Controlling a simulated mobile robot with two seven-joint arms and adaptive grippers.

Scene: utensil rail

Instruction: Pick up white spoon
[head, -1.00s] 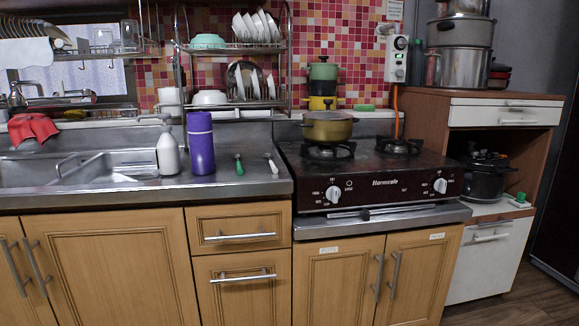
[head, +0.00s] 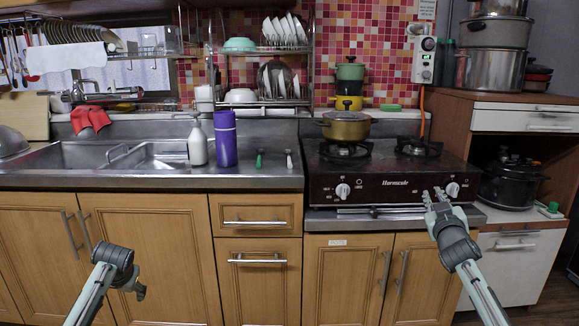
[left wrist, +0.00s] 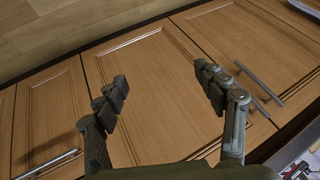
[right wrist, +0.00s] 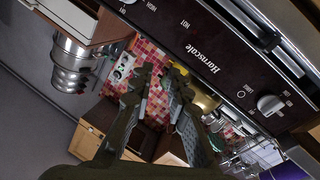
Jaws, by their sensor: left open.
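The white spoon (head: 289,160) is on the steel counter in the head view, left of the stove, and looks small and pale. A green-handled utensil (head: 259,159) is just left of it. My left gripper (head: 139,291) is low in front of the cabinet doors, well below and left of the spoon. In the left wrist view its fingers (left wrist: 163,88) are spread and empty. My right gripper (head: 436,197) is in front of the stove's right knob, right of the spoon. In the right wrist view its fingertips (right wrist: 159,80) are narrowly apart with nothing visible between them.
A purple bottle (head: 226,139) and white pump bottle (head: 197,144) stand left of the utensils. A gold pot (head: 345,127) sits on the stove (head: 400,171). The sink (head: 100,154) lies left. The counter front around the spoon is clear.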

